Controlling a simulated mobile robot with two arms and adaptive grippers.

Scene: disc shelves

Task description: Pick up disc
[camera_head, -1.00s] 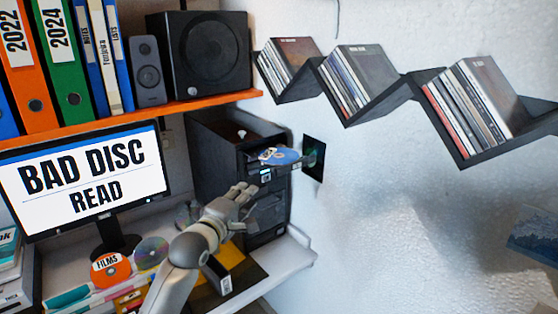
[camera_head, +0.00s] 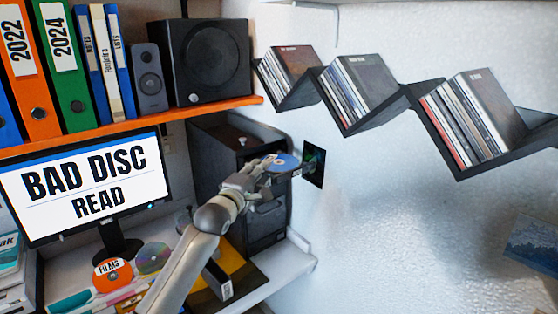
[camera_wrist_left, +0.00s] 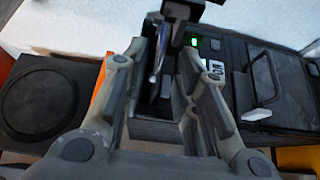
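A blue disc (camera_head: 283,160) sits at the open drive of the black computer tower (camera_head: 220,150), sticking out from its front. My left gripper (camera_head: 264,170) is at the disc's near-left edge and covers part of it. In the left wrist view the two fingers (camera_wrist_left: 163,52) are apart, with the disc's thin edge (camera_wrist_left: 157,62) between them. I cannot tell whether either finger touches it. My right gripper is in no view.
The monitor (camera_head: 84,190) reads "BAD DISC READ". An orange disc (camera_head: 112,277) and a silvery disc (camera_head: 152,258) lie on the desk. The orange shelf (camera_head: 130,122) and speaker (camera_head: 207,55) are above. Zigzag wall shelves (camera_head: 405,98) hold several disc cases.

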